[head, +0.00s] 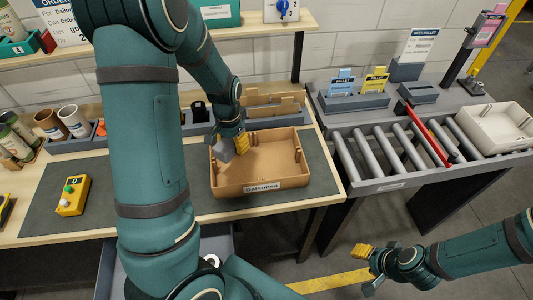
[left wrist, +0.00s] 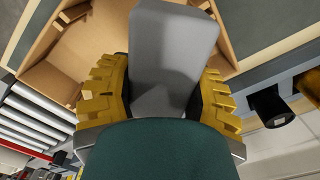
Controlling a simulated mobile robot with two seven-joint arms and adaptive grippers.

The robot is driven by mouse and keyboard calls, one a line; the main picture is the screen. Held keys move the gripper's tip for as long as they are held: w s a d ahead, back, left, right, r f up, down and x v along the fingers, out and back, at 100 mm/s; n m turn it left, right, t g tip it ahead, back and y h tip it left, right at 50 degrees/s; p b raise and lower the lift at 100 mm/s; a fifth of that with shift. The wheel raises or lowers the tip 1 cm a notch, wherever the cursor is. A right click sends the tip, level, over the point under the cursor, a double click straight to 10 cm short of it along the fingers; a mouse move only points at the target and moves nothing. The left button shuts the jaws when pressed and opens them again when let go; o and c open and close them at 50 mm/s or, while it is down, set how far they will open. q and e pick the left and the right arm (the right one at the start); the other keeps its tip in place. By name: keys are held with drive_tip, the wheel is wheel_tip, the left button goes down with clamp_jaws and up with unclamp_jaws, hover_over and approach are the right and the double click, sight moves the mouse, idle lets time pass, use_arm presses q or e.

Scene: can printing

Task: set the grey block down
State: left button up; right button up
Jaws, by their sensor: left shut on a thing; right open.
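The grey block (head: 223,150) is held in my left gripper (head: 232,142), over the left part of the brown tray (head: 262,190) labelled "Dallonisa". In the left wrist view, the grey block (left wrist: 170,55) sits between the yellow finger pads of my left gripper (left wrist: 160,95), with the brown tray (left wrist: 60,65) behind it. I cannot tell whether the block touches the tray. My right gripper (head: 366,264) is open and empty, out in front of the table at the lower right.
The tray stands on a dark mat (head: 205,208). A yellow button box (head: 73,196) lies at the left, with several cans (head: 73,121) behind. A roller conveyor (head: 385,150) with a red bar (head: 425,132) and a white tray (head: 497,125) stands at the right.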

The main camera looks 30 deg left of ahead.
sight(237, 167)
use_arm(q)
drive_tip(key=shift+w+f, duration=0.55)
drive_tip(key=shift+f, duration=0.2)
drive_tip(key=f, duration=0.4)
drive_tip(key=shift+s+b, duration=0.4)
drive_tip(key=shift+w+f, duration=0.15)
drive_tip(key=shift+f, duration=0.4)
wheel_tip(237, 167, down, 3)
drive_tip(key=shift+f, duration=0.2)
use_arm(e)
drive_tip(key=shift+w+f, duration=0.35)
drive_tip(key=shift+f, duration=0.3)
use_arm(q)
drive_tip(key=shift+b, duration=0.3)
